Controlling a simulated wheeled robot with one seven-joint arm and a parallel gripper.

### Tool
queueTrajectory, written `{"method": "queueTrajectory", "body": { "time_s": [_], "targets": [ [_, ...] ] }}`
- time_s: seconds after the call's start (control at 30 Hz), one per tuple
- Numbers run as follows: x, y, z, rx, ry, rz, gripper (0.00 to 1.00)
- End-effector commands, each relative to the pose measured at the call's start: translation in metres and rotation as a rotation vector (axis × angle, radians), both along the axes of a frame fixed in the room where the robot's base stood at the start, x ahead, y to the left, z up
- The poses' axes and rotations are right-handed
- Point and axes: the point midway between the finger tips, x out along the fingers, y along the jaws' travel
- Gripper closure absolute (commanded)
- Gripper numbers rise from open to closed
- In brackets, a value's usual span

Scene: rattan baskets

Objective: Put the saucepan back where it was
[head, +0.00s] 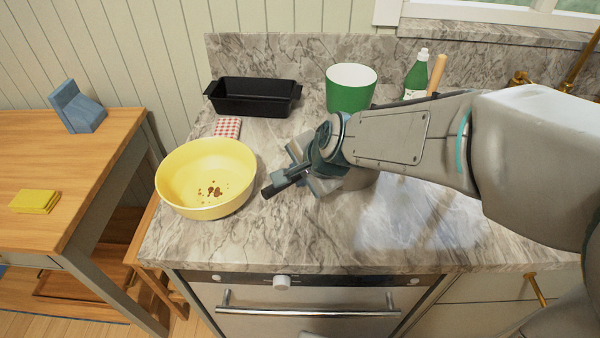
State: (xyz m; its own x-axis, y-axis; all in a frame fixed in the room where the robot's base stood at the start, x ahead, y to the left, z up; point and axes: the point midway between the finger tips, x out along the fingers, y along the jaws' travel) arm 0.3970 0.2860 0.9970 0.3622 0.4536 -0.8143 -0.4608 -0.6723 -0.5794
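The saucepan is mostly hidden behind my arm. Its black handle (284,181) sticks out to the lower left, and a bit of what looks like its grey body (362,178) shows under my wrist. My gripper (306,172) is around the handle, with a finger on each side, and looks shut on it. The pan is over the marble counter (300,235), right of the yellow bowl; I cannot tell whether it touches the counter.
The yellow bowl (206,172) holds brown bits. A black loaf pan (253,97), red checked cloth (228,127), green pot (349,88) and green bottle (416,75) stand behind. The counter's front is clear. A wooden table (60,150) is at left; an oven handle (306,310) is below.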

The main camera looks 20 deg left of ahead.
Motion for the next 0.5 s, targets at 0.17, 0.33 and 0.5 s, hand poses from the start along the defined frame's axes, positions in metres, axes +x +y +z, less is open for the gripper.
{"method": "queueTrajectory", "body": {
  "time_s": [0.17, 0.33, 0.5],
  "targets": [
    [0.0, 0.0, 0.0, 0.0, 0.0, -0.001, 0.6],
    [0.0, 0.0, 0.001, 0.001, -0.001, 0.0, 0.6],
    [-0.003, -0.005, 0.012, 0.004, -0.002, -0.002, 0.6]
  ]
}}
